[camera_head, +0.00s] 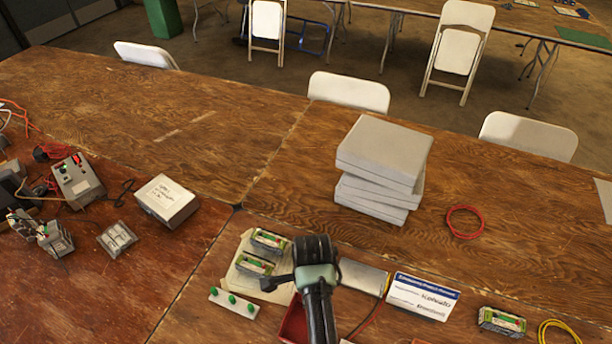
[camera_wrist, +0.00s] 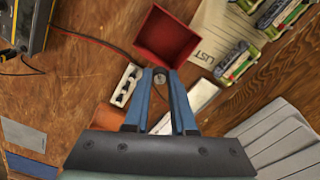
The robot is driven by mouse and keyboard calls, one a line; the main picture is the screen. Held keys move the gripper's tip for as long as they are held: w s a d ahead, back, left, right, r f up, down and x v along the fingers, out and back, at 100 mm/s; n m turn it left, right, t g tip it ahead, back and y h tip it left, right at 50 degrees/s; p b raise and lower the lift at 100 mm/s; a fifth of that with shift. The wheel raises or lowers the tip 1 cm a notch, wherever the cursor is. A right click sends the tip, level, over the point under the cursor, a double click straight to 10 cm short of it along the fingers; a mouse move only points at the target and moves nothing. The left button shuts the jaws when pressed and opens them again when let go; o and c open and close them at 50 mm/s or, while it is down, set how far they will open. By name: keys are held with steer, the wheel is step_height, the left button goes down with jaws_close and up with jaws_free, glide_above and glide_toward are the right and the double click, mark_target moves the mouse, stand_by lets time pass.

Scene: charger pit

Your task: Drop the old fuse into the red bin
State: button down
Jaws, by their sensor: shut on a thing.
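My gripper (camera_wrist: 160,80) has blue fingers shut on a small metallic thing, which looks like the old fuse (camera_wrist: 159,74); only its end shows between the tips. The red bin (camera_wrist: 166,36) is an open box, empty as far as I see, just ahead of the fingertips in the wrist view. The fingertips appear beside its edge, not over its middle. In the head view the red bin (camera_head: 292,324) is partly hidden by my arm, and the fingertips and fuse are hidden there.
A white block with holes (camera_wrist: 126,85) lies left of the fingers. A stack of grey boxes (camera_head: 383,160), a blue-headed card (camera_head: 423,297) and a red wire ring (camera_head: 465,222) stand right.

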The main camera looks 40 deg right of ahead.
step_height(320, 180, down, 6)
steer(key=b, duration=0.6)
steer(key=c, duration=0.7)
jaws_free()
steer(key=shift+o, duration=0.2)
steer(key=shift+r, duration=0.1)
step_height(320, 180, up, 13)
steer(key=shift+f+p, duration=0.1)
steer(key=shift+p, duration=0.4)
